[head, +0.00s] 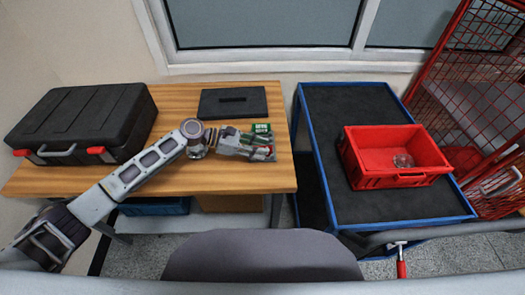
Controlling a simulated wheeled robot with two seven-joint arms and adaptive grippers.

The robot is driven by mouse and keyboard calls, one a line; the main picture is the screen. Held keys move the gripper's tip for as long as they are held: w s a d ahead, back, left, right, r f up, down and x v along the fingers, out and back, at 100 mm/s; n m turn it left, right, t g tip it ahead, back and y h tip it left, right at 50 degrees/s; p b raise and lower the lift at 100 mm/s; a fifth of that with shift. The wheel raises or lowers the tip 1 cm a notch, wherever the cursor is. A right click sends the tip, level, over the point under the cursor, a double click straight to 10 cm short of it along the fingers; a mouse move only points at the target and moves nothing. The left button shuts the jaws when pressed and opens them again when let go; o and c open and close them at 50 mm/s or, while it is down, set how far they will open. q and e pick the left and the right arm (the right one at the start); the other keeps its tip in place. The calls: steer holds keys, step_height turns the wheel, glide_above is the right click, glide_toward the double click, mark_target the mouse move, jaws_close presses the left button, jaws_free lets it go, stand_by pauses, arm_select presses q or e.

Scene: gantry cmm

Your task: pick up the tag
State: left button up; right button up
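A small green-and-white piece (262,128), which looks like the tag, is at the right end of the wooden table (60,182). My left arm reaches in from the left across the table, and my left gripper (265,150) is right at this piece, overlapping its near side. The fingers cover part of the piece and the table around it. I cannot tell whether they touch it or are closed on it. My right gripper is not in view.
A black case (85,115) with red latches stands on the table's left, and a flat black plate (232,102) lies at the back. A blue-edged cart (335,125) stands to the right with a red bin (390,181) holding a small clear round object (403,160). A red mesh cage (478,95) borders the cart.

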arm_select(q)
steer(key=shift+d+f, duration=0.3)
steer(key=shift+d, duration=0.35)
jaws_close()
